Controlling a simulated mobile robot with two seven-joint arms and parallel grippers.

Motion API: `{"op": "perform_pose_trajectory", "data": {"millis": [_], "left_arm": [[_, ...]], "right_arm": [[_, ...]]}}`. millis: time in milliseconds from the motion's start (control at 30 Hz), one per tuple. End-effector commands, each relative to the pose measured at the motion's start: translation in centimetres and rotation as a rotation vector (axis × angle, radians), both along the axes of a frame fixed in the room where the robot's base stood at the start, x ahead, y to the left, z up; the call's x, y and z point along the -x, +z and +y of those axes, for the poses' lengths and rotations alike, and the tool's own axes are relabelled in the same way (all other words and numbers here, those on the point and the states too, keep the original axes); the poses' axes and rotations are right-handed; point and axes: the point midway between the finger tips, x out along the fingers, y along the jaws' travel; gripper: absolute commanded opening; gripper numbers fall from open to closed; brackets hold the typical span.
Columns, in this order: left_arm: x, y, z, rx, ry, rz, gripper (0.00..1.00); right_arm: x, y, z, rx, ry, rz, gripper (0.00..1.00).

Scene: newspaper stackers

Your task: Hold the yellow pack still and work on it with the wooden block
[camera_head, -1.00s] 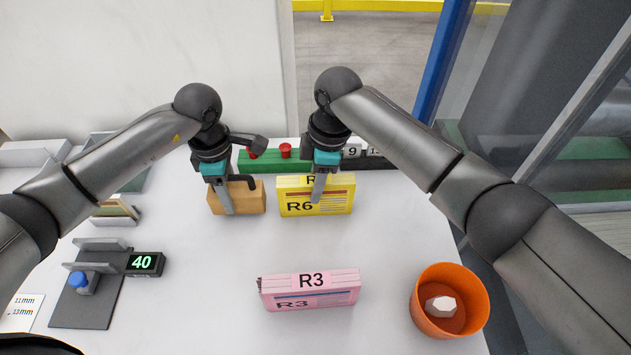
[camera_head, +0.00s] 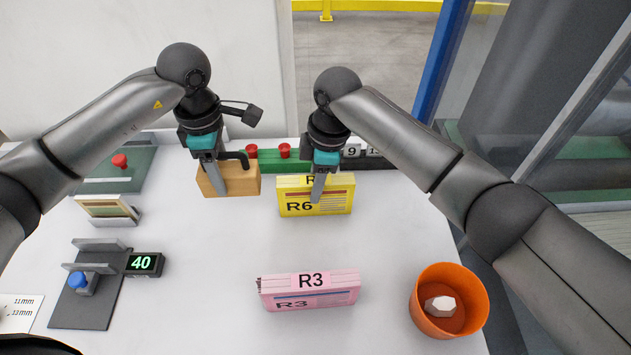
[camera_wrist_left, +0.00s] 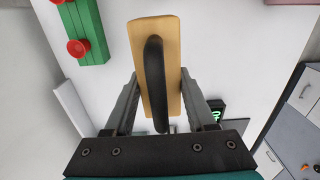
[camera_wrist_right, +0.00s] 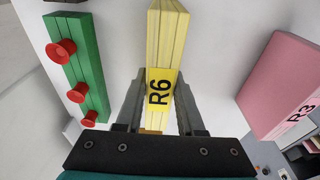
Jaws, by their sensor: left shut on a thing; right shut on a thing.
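The yellow pack (camera_head: 293,208), labelled R6, stands upright on the table in the head view. My right gripper (camera_head: 317,198) is shut on it from above; the right wrist view also shows the pack (camera_wrist_right: 166,40) between the fingers. The wooden block (camera_head: 245,182), with a dark curved handle on top, is to the left of the pack, with a gap between them. My left gripper (camera_head: 219,190) is shut on the block; the left wrist view shows the block (camera_wrist_left: 172,60) between its fingers. I cannot tell whether the block touches the table.
A green bar with red knobs (camera_head: 285,163) lies behind the pack. A pink pack (camera_head: 310,292) labelled R3 stands in front. An orange bin (camera_head: 420,313) is at the right. A display reading 40 (camera_head: 144,264) stands at the left.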

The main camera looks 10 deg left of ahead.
Motion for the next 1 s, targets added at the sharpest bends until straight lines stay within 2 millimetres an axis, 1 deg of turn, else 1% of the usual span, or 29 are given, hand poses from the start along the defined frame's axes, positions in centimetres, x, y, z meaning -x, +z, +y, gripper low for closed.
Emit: {"op": "perform_pose_trajectory", "data": {"millis": [33,67,367,633,733,867,1000], "left_arm": [[0.0,0.1,0.0,0.001,0.0,-0.001,0.0],[0.0,0.0,0.0,0.001,0.0,-0.001,0.0],[0.0,0.0,0.0,0.001,0.0,-0.001,0.0],[0.0,0.0,0.0,0.001,0.0,-0.001,0.0],[0.0,0.0,0.0,0.001,0.0,-0.001,0.0],[0.0,0.0,0.0,0.001,-0.001,-0.001,0.0],[0.0,0.0,0.0,0.001,-0.001,-0.001,0.0]], "right_arm": [[0.0,0.1,0.0,0.0,0.0,-0.001,0.0],[0.0,0.1,0.0,0.0,0.0,-0.001,0.38],[0.0,0.0,0.0,0.0,0.0,-0.001,0.72],[0.0,0.1,0.0,-0.001,0.0,-0.001,0.72],[-0.1,0.8,-0.1,-0.001,0.001,-0.002,0.72],[-0.2,3.0,-0.4,-0.003,0.001,-0.006,0.72],[-0.4,6.1,-0.8,-0.002,0.0,-0.006,0.72]]}}
